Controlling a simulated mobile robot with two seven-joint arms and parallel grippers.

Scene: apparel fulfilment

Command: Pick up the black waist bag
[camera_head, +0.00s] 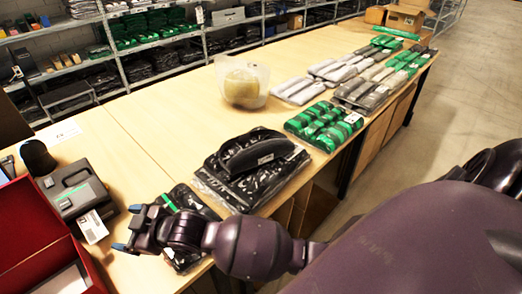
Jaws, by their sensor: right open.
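The black waist bag (256,150) lies on top of flat black plastic-wrapped packages (232,192) near the front edge of the wooden table. My right gripper (129,228) reaches in from the right, left of and nearer than the bag. Its two blue-tipped fingers are apart, with nothing seen between them. Its wrist is over another black wrapped package (187,200) with a green strip, partly hidden by the arm; I cannot tell whether they touch. My left gripper is not in view.
A label printer (75,188) and an open red box (30,232) stand left of the gripper. A clear bag with a yellowish item (242,80) stands behind the waist bag. Green packs (324,126) and grey packs (298,90) lie farther right. The table's left middle is clear.

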